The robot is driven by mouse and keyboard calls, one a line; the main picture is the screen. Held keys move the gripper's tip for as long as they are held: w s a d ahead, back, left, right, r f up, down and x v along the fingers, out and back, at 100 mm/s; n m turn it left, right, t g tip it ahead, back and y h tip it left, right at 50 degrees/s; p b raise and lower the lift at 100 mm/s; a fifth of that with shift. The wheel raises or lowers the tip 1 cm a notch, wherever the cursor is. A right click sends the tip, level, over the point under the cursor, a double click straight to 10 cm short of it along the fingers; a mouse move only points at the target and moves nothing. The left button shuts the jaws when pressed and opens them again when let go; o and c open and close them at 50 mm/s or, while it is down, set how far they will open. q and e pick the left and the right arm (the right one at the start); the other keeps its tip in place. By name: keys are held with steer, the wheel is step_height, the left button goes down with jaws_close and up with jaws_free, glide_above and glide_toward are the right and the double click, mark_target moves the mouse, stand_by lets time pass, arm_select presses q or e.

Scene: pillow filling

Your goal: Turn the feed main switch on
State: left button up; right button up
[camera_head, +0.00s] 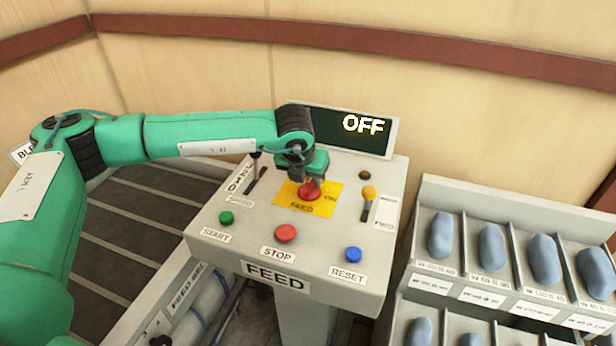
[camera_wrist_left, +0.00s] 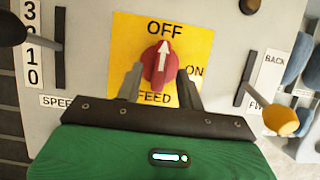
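The feed main switch is a red rotary knob (camera_head: 309,190) on a yellow plate (camera_head: 325,205) of the FEED console (camera_head: 230,245). In the left wrist view the knob (camera_wrist_left: 160,64) has a white arrow pointing at OFF; ON is to its right on the yellow plate (camera_wrist_left: 200,40). The display (camera_head: 330,130) reads OFF. My left gripper (camera_head: 308,180) is over the switch. In the left wrist view its two fingers (camera_wrist_left: 160,84) stand apart, one on each side of the knob's lower part; I cannot tell whether they touch it. My right gripper is not in view.
The console also carries a green START button (camera_head: 226,217), a red STOP button (camera_head: 286,233), a blue RESET button (camera_head: 353,255), a speed slider (camera_head: 256,178) and a yellow-tipped lever (camera_head: 368,194). A rack (camera_head: 430,195) with blue-grey bundles stands at right.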

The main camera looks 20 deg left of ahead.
arm_select(q)
steer(key=shift+x, duration=1.15)
